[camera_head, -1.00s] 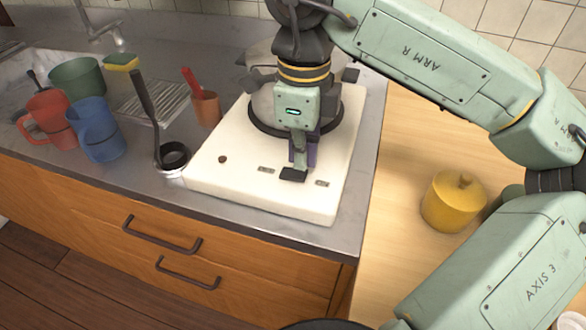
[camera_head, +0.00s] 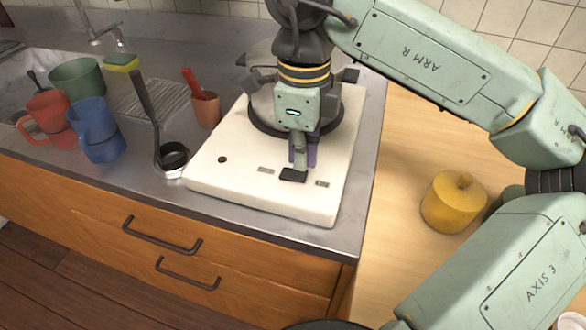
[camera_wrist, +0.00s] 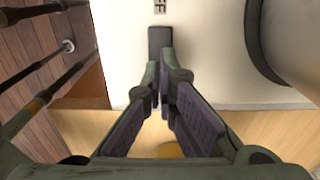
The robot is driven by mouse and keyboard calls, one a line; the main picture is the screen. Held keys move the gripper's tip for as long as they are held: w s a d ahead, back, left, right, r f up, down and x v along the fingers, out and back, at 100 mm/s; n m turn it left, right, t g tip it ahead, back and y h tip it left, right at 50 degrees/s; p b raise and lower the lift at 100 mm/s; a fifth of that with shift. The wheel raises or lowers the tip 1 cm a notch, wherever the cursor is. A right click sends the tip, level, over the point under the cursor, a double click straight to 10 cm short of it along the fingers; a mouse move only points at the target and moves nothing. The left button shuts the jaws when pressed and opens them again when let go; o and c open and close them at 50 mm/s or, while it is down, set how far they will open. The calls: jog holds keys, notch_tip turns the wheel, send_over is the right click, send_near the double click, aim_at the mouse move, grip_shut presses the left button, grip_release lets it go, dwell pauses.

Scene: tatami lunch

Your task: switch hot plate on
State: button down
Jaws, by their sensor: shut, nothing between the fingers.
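The hot plate (camera_head: 215,180) is a cream slab on the steel counter, with a dark round knob at its front left and small labels along its front edge. A pot-like vessel sits on its dark round burner, partly hidden behind my arm. My gripper (camera_head: 293,175) is shut and empty, pointing down at the front of the hot plate between two labels. In the wrist view my gripper (camera_wrist: 160,85) has its fingertips by a dark rectangular piece (camera_wrist: 160,40) on the cream surface. I cannot tell whether they touch it, or whether any light is lit.
A ladle (camera_head: 155,120) in a holder stands left of the hot plate, with an orange cup (camera_head: 206,110) behind it. Red (camera_head: 45,112), blue (camera_head: 97,135) and green (camera_head: 78,78) cups stand farther left. A yellow lidded pot (camera_head: 452,205) stands on the wooden surface at right.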

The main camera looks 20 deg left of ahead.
aim_at(301, 174)
jog(key=shift+f+b, duration=1)
jog(key=shift+f, duration=0.15)
dwell(0.4)
jog(key=shift+r, duration=0.1)
jog(key=shift+r+p, duration=2.3)
jog(key=shift+r, duration=1.15)
